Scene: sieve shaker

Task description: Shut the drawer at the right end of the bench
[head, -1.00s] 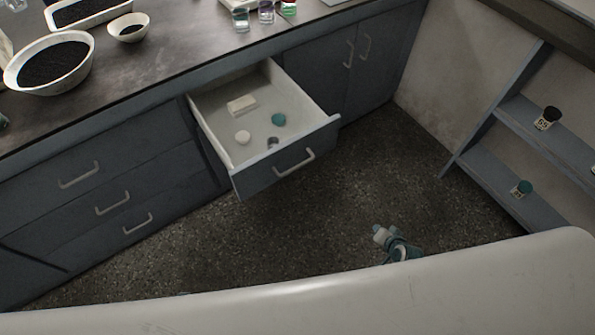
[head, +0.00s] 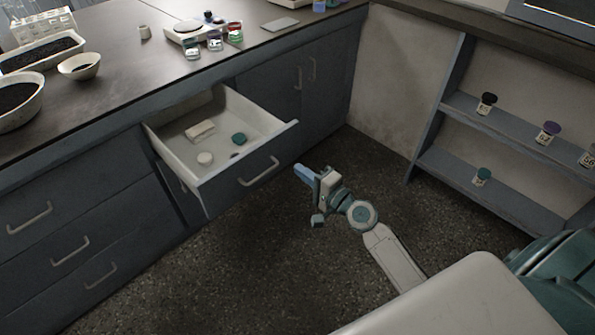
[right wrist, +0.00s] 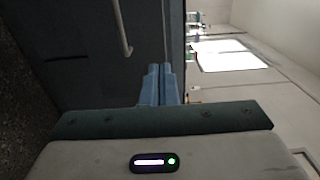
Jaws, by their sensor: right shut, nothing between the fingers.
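The drawer (head: 225,187) stands open from the dark blue bench (head: 75,215), with a pale bar handle (head: 260,171) on its front. A white block, a white round lid and a teal lid lie inside it. My right gripper (head: 300,169) is shut and empty, in front of the drawer and just right of its front panel, apart from it in the picture. In the right wrist view its blue fingers (right wrist: 159,86) are together, pointing at a dark front with a bar handle (right wrist: 123,28). My left gripper is not in view.
The bench top holds bowls of dark grains (head: 80,66), a scale (head: 190,30) and several small jars. A shelf unit (head: 430,160) with jars stands at the right. The speckled floor (head: 210,270) before the drawer is clear.

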